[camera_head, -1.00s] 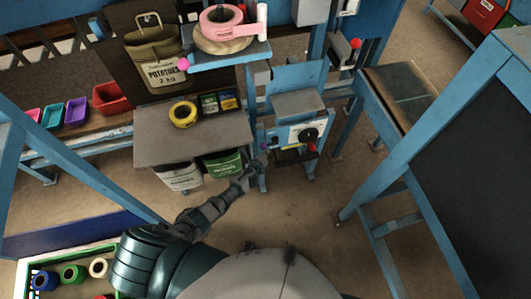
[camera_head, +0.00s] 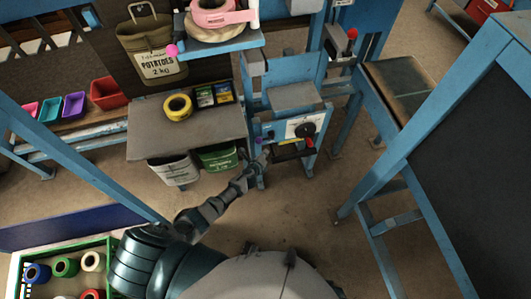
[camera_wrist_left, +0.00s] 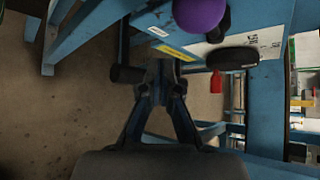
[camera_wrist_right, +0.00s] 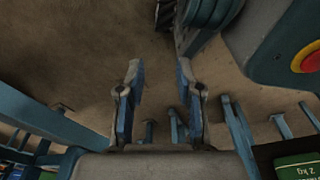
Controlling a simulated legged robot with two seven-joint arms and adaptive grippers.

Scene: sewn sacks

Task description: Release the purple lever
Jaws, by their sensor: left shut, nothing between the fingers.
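The purple lever's round knob (camera_wrist_left: 198,14) is large at the top of the left wrist view. In the head view it is a tiny purple spot (camera_head: 258,141) on the left of the blue machine's front panel. My left gripper (camera_head: 262,160) is just below the knob in the head view. In the left wrist view its fingertips (camera_wrist_left: 162,68) are together and empty, apart from the knob, which lies up and to the right. The lever's shaft is not clear. My right gripper (camera_wrist_right: 158,85) is open and empty over the floor, in the right wrist view only.
The blue machine (camera_head: 293,95) carries a black dial (camera_head: 305,130) and a red handle (camera_head: 309,142). A grey-topped table (camera_head: 150,125) with yellow tape (camera_head: 178,106) stands left of it. A blue frame (camera_head: 450,125) stands at right. The floor between is clear.

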